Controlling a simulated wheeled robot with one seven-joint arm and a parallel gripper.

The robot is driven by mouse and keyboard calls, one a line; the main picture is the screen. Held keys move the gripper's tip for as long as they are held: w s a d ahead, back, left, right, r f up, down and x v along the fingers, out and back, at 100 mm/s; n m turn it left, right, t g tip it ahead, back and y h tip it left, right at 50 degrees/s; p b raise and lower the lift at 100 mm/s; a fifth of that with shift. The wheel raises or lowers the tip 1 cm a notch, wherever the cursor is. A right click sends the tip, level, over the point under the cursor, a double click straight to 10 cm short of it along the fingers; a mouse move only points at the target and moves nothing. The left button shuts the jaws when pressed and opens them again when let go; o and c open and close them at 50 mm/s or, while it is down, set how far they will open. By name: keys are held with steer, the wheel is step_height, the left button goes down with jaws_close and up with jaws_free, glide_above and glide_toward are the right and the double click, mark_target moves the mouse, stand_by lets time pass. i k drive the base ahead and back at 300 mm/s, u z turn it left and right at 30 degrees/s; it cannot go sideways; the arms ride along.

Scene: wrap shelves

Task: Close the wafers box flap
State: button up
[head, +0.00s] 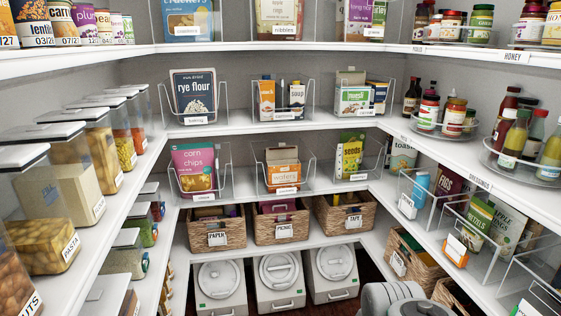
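The wafers box (284,173) is orange and stands in a clear bin on the middle back shelf, between the corn chips and the seeds. A paler brownish panel at its top (282,154) looks like the raised flap, but it is too small to tell its exact angle. The clear bin's front and a white label cover part of the box's lower face. My gripper does not show. Grey rounded parts at the bottom right of the picture look like my own arm, well below and in front of the box.
The corn chips bag (194,168) and seeds bag (349,154) stand in bins on either side. The shelf above holds rye flour (194,95) and soup (297,95). Wicker baskets (281,222) sit below. The central space before the shelves looks open.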

mark_target(282, 152)
steer(key=i, duration=2)
steer(key=u, duration=2)
